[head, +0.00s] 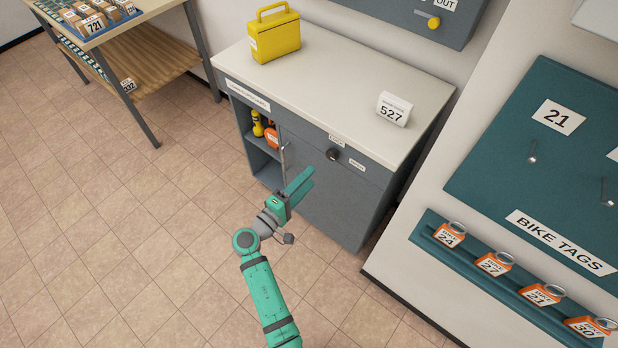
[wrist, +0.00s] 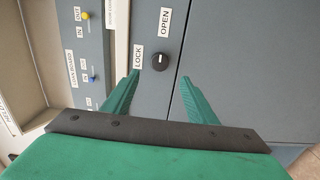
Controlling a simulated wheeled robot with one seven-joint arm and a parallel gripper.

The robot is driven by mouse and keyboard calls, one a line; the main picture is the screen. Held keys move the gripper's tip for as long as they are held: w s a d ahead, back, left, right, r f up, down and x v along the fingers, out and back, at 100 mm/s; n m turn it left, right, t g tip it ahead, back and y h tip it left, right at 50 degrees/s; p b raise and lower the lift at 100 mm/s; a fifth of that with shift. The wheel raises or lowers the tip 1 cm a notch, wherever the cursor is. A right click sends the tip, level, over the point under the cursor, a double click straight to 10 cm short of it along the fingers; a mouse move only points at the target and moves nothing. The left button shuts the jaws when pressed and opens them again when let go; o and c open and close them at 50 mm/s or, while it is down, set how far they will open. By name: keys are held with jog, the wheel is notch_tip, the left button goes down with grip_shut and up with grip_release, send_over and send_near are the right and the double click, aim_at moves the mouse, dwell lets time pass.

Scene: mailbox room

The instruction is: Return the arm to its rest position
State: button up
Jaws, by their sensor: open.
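My gripper (head: 301,186) is at the end of my green arm, in front of the grey cabinet (head: 330,205) in the head view. Its two green fingers are apart and empty; in the wrist view my gripper (wrist: 160,95) also shows open, with nothing between the fingers. Beyond the fingertips is a black knob (wrist: 159,62) between labels reading LOCK and OPEN. The knob also shows in the head view (head: 333,154), on the cabinet front, apart from the fingers. The arm reaches forward from the bottom of the head view.
The cabinet's left compartment is open, with yellow and orange items (head: 271,134) inside. A yellow box (head: 274,35) and a 527 sign (head: 394,109) stand on top. A bike tag rack (head: 510,278) is at right, a table (head: 150,70) at upper left. Floor at left is clear.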

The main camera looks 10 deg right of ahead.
dwell(0.4)
jog(key=s+a+f+n+y, duration=0.1)
jog(key=s+a+f+y, duration=0.2)
jog(key=s+f+y, duration=0.55)
jog(key=s+a+f+m+t+y, duration=0.1)
jog(key=s+a+f, duration=0.15)
jog(key=s, duration=0.45)
jog(key=s+a+f+y, duration=0.1)
jog(key=s+a+f, duration=0.15)
jog(key=s, duration=0.35)
jog(key=s+a+r+m+t+y, duration=0.1)
jog(key=s+r+m+y, duration=0.1)
jog(key=s+r, duration=0.6)
jog(key=s+a+r+m+t+y, duration=0.1)
jog(key=s+a+r+m+t, duration=0.1)
jog(key=s+r+m, duration=0.3)
jog(key=s+r, duration=0.4)
jog(key=r, duration=0.2)
jog(key=shift+r+y, duration=0.15)
jog(key=shift+y, duration=0.2)
jog(key=shift+s, duration=0.1)
